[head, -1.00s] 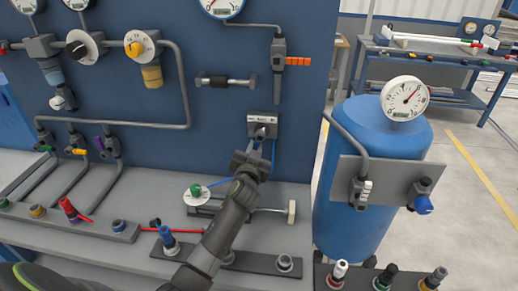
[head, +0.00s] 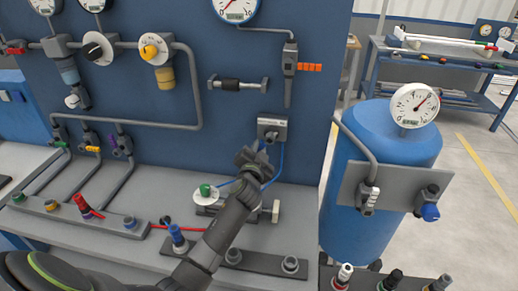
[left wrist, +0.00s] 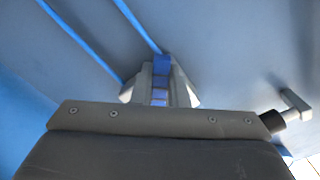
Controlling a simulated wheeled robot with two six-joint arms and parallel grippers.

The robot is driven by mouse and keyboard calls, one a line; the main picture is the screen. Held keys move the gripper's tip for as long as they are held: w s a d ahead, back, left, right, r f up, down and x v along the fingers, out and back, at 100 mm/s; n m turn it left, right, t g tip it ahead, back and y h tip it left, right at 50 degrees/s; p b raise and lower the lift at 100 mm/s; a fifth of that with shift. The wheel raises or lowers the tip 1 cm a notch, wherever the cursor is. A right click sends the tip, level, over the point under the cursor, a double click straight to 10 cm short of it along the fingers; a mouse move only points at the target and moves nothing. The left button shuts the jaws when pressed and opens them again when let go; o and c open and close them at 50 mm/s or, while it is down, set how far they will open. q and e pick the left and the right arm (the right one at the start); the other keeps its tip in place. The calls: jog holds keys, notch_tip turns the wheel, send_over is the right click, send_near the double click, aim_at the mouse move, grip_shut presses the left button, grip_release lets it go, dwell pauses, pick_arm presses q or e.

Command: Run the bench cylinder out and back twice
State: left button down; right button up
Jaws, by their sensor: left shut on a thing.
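The bench cylinder (head: 208,210) lies on the grey bench below the blue panel, partly hidden behind my left arm. My right gripper is out of view.
A white dial with a green knob (head: 205,192) stands by the cylinder. A blue tank (head: 368,210) with a gauge (head: 415,104) stands at the right. Strips with coloured fittings (head: 85,207) line the bench front. Pipework and knobs cover the panel.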

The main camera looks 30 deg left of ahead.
pick_arm(q)
jog(key=shift+r, duration=0.1)
jog(key=c, duration=1.4)
grip_release()
jog(key=shift+c, duration=0.2)
jog(key=shift+s, duration=0.1)
jog(key=v, duration=1.7)
jog(key=shift+b, duration=0.4)
jog(key=shift+s, duration=0.1)
